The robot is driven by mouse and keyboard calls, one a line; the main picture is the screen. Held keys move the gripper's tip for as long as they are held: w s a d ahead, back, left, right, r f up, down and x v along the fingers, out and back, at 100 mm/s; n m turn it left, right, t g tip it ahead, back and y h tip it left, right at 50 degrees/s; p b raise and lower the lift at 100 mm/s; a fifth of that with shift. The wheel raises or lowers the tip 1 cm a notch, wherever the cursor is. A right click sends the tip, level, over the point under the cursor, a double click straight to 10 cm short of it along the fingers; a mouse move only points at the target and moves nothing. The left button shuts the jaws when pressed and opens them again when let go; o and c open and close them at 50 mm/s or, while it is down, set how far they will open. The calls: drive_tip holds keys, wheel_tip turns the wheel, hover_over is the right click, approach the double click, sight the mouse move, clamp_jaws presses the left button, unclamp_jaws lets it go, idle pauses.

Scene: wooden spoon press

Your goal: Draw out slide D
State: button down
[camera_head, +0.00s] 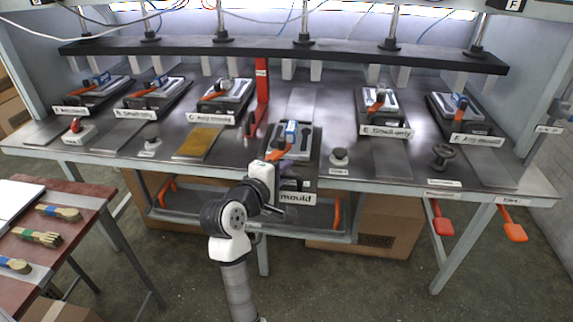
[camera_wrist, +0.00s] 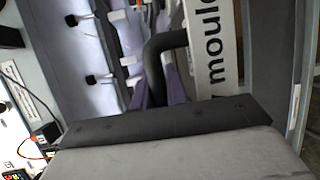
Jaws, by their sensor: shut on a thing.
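The fourth slide from the left, taken as slide D (camera_head: 305,160), is a dark plate under the press. It sits further forward than its neighbours, its front near the bench edge. A mould with an orange lever and a blue-and-white piece (camera_head: 291,132) is on it. Its white front label (camera_head: 298,198) reads "mould" in part; the label also shows in the wrist view (camera_wrist: 212,50). My gripper (camera_head: 277,183) is at the slide's front. In the wrist view my gripper (camera_wrist: 160,75) is shut around the black bent handle (camera_wrist: 165,42). My arm hides part of the front, and no letter D is readable.
Other slides with moulds, such as the fifth (camera_head: 384,128), sit further back on both sides. A red upright post (camera_head: 262,85) stands just left of slide D. A grey knob (camera_head: 339,157) is close on its right.

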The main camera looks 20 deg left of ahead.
drive_tip(key=shift+s+d, duration=0.25)
drive_tip(key=shift+s, duration=0.8)
drive_tip(key=shift+f, duration=0.15)
drive_tip(key=shift+s, duration=0.1)
drive_tip(key=c, duration=1.7)
unclamp_jaws()
drive_tip(key=shift+s+d, duration=0.1)
drive_tip(key=shift+s, duration=0.05)
drive_tip(key=b+v, duration=0.3)
drive_tip(key=v, duration=1.1)
